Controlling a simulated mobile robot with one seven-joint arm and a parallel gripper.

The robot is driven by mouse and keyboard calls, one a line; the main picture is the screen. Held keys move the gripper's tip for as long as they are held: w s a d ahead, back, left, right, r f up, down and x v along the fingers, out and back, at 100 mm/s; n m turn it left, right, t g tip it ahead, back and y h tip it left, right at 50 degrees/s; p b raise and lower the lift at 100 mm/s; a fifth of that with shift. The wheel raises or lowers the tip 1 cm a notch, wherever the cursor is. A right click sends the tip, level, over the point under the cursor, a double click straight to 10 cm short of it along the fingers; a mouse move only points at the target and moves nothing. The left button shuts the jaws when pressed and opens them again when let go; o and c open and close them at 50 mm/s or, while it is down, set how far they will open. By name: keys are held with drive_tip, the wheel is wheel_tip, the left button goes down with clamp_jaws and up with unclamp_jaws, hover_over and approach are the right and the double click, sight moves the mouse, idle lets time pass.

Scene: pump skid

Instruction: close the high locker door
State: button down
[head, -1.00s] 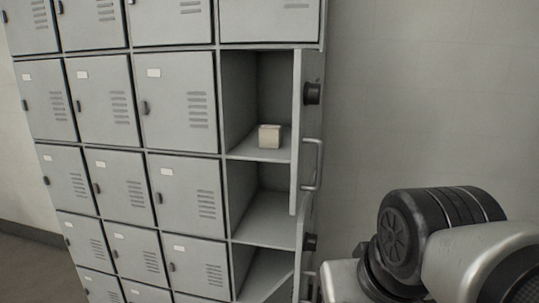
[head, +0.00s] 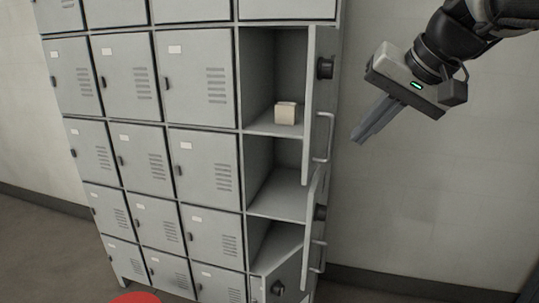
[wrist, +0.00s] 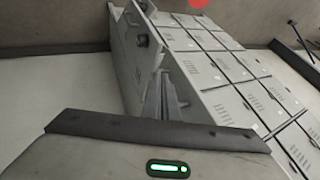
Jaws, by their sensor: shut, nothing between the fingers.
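The high locker door (head: 309,125) stands open at the right end of the locker bank in the head view, swung out and seen nearly edge-on. It has a black knob (head: 325,68) and a grey bar handle (head: 324,138). Its compartment (head: 262,75) is exposed, with a small beige box (head: 286,113) on its floor. My gripper (head: 358,139) is shut and empty, to the right of the door with its fingers pointing down-left; it appears apart from the handle. In the wrist view the fingers (wrist: 157,98) point toward the lockers.
Below, another door (head: 313,230) stands open, and a lower one (head: 287,277) is partly open. The other lockers (head: 195,78) are closed. A bare wall (head: 430,200) is behind my gripper. A red object (head: 136,298) shows at the bottom edge.

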sight(328, 154)
drive_tip(key=x, duration=0.3)
drive_tip(key=a+x, duration=0.1)
drive_tip(key=x, duration=0.3)
drive_tip(key=r+x, duration=0.1)
drive_tip(key=x, duration=0.2)
drive_tip(key=shift+w+a+f+b, duration=0.1)
drive_tip(key=shift+w+a+b, duration=0.2)
drive_tip(key=shift+w+a, duration=0.5)
drive_tip(key=shift+a, duration=0.25)
drive_tip(key=shift+a, duration=0.15)
